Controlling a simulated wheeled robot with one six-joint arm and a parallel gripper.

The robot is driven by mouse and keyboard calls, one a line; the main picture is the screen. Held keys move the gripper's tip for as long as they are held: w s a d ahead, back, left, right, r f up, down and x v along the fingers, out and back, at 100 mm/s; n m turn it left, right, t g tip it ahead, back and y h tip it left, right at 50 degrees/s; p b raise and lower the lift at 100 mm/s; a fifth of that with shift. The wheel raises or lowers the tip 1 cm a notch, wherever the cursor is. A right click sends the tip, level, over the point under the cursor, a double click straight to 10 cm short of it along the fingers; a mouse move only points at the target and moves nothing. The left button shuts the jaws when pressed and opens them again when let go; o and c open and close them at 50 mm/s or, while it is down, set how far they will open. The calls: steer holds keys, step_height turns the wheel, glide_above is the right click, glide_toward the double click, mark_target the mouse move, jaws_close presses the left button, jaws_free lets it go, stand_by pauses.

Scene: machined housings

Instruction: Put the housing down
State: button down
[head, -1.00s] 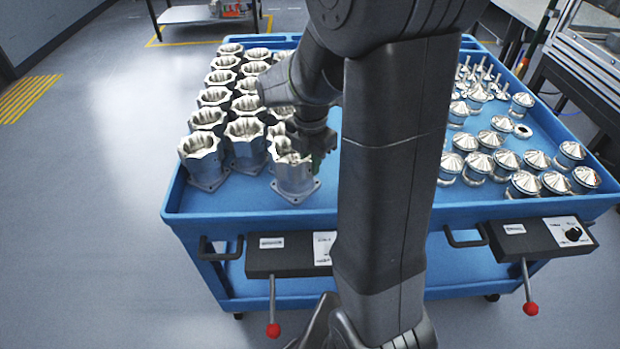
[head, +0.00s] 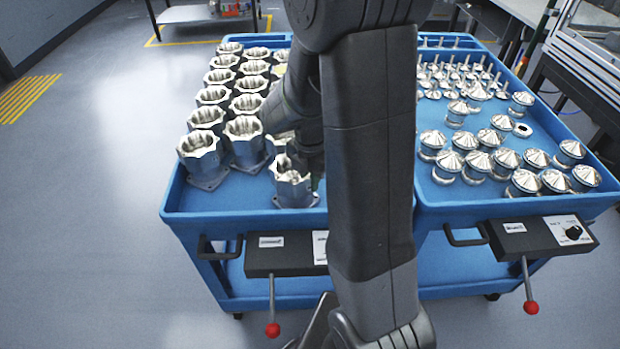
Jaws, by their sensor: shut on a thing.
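The housing (head: 291,184) is a silver machined cup with a scalloped rim and a square base flange. It stands upright at the front of the blue cart's left tray (head: 240,218), near the front edge. My gripper (head: 308,170) is at its right rear side, shut on it; the fingers are mostly hidden by my arm and the housing. I cannot tell whether the flange touches the tray surface.
Several similar housings (head: 224,103) stand in rows to the left and behind. Several cone-topped parts (head: 505,158) and small pins (head: 470,66) fill the right tray. Bare blue tray shows around the front left. My arm hides the middle of the cart.

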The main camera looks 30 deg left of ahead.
steer(key=c, duration=1.3)
jaws_free()
steer(key=shift+c, duration=0.2)
step_height(320, 180, up, 12)
steer(key=shift+r+p, duration=0.15)
steer(key=shift+p, duration=0.3)
